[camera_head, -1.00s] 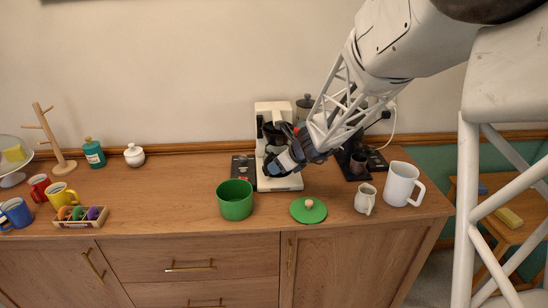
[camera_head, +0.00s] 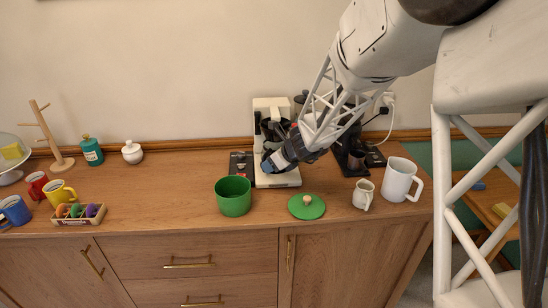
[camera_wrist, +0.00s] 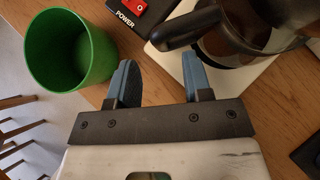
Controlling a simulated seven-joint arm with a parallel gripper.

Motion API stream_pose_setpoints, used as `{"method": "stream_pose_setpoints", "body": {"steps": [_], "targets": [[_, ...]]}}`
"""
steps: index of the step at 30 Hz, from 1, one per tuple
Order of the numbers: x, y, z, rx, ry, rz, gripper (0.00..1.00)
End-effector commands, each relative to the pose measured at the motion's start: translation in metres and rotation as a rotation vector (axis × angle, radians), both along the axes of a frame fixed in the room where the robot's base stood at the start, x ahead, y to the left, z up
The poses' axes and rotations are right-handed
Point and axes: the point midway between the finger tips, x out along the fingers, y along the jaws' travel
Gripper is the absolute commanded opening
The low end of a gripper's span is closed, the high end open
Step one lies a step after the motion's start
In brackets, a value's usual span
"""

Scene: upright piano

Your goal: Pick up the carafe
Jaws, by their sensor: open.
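The carafe is glass with a black handle and dark contents. In the wrist view the carafe (camera_wrist: 235,35) stands at the upper right on the white base of the coffee maker (camera_head: 270,103). Its handle (camera_wrist: 183,29) points left, just beyond my fingertips. In the head view my gripper and arm hide much of the carafe. My gripper (camera_wrist: 160,80) is open and empty. In the head view my gripper (camera_head: 267,166) is in front of the coffee maker, low over its base. The handle is not between the fingers.
A green pot (camera_head: 234,196) stands close to the left of my gripper. A black scale-like device with a red POWER switch (camera_wrist: 133,8) lies beside the coffee maker. A green lid (camera_head: 306,206), a small pitcher (camera_head: 362,195) and a white jug (camera_head: 398,180) are to the right.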

Motion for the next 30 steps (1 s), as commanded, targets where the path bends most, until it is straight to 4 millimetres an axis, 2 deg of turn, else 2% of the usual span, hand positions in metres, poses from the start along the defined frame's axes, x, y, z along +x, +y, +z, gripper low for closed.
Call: {"method": "stream_pose_setpoints", "body": {"steps": [8, 21, 30], "targets": [[0.003, 0.003, -0.004, 0.000, 0.001, 0.001, 0.45], [0.024, 0.024, -0.032, 0.000, 0.001, 0.001, 0.45], [0.027, 0.027, -0.036, 0.000, 0.000, 0.000, 0.45]]}}
